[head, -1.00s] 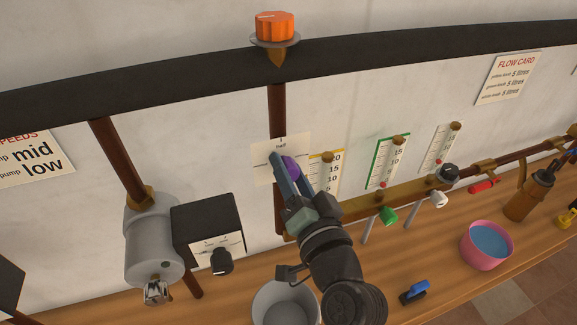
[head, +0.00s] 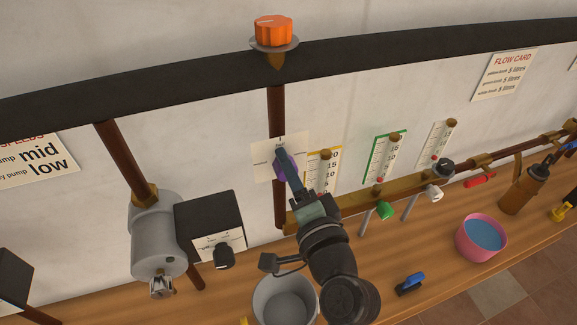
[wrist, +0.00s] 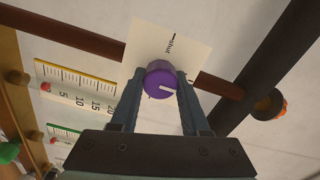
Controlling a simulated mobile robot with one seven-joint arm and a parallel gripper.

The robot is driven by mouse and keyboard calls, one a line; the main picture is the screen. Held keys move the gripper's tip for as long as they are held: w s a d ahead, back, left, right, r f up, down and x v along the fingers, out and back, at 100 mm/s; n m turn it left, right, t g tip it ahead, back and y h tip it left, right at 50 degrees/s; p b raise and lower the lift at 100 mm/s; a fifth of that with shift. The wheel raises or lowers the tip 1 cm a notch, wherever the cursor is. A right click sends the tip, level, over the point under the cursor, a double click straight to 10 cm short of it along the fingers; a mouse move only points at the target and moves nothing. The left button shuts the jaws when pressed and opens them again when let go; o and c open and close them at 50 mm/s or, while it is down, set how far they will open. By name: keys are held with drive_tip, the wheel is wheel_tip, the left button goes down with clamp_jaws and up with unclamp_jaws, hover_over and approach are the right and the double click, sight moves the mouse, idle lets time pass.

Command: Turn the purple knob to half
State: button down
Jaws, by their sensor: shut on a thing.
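The purple knob (wrist: 158,72) sits on a white card (wrist: 185,38) on the wall pipe. It also shows in the head view (head: 281,170), mostly covered by my fingers. My gripper (wrist: 161,80) is shut on the knob, one finger on each side; it also shows in the head view (head: 284,158). The knob's white pointer line points right and slightly down in the wrist view. The word "shut" is readable at the card's top there. The head view has "half" at the card's top; in the wrist view my right finger partly covers the mark on that side.
Gauges with yellow (head: 322,170) and green (head: 385,158) frames stand right of the card. A black box with a dark knob (head: 223,257) is at left. An orange knob (head: 273,32) sits above. A grey bucket (head: 285,302) and pink bowl (head: 481,238) stand on the bench.

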idle(0.3)
drive_tip(key=shift+c, duration=1.9)
unclamp_jaws()
drive_tip(key=shift+s+d+f, duration=0.1)
drive_tip(key=shift+s, duration=0.25)
drive_tip(key=b+v, duration=0.4)
drive_tip(key=v, duration=0.8)
drive_tip(key=shift+b, duration=0.35)
drive_tip(key=shift+r, duration=0.25)
